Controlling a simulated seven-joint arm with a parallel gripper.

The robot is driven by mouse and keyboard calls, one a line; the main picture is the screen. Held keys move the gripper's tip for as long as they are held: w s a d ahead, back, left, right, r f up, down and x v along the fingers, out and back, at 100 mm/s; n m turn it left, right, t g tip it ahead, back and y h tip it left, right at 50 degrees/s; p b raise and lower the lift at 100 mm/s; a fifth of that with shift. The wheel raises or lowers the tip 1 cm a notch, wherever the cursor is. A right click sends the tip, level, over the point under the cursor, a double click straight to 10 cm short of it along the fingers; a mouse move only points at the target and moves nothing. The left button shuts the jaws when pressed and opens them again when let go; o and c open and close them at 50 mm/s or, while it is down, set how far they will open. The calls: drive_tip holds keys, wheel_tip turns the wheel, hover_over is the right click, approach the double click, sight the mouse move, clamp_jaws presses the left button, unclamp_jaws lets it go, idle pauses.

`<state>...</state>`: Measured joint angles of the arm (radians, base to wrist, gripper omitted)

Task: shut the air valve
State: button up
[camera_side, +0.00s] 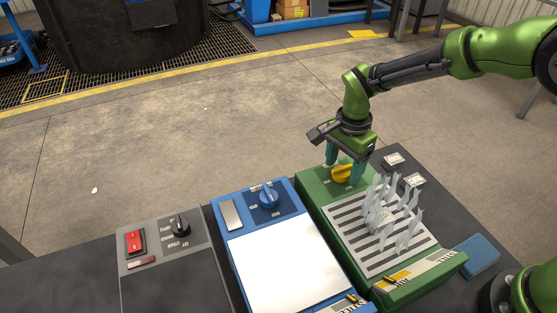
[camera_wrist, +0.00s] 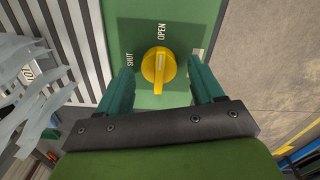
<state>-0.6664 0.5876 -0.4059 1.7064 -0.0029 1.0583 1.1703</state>
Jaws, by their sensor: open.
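The air valve is a yellow round knob (camera_wrist: 158,66) on the green unit, and it also shows in the side view (camera_side: 342,174). In the wrist view its white pointer line points up toward the OPEN label (camera_wrist: 162,31). The SHUT label (camera_wrist: 129,60) is printed to the left of the knob. My gripper (camera_wrist: 161,82) is open, with one teal finger on each side of the knob and gaps to it. In the side view my gripper (camera_side: 345,163) is over the knob. I cannot tell whether any finger touches the panel.
Pale flame-like strips (camera_side: 388,215) stand on the slatted grate (camera_side: 350,222) beside the knob. A blue unit (camera_side: 225,192) with a blue dial (camera_side: 268,197) is to the left. A grey panel (camera_side: 150,258) with a red switch (camera_side: 134,240) is farther left.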

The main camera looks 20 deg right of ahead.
drive_tip(key=shift+f, duration=0.3)
drive_tip(key=c, duration=1.1)
drive_tip(key=shift+o, duration=0.2)
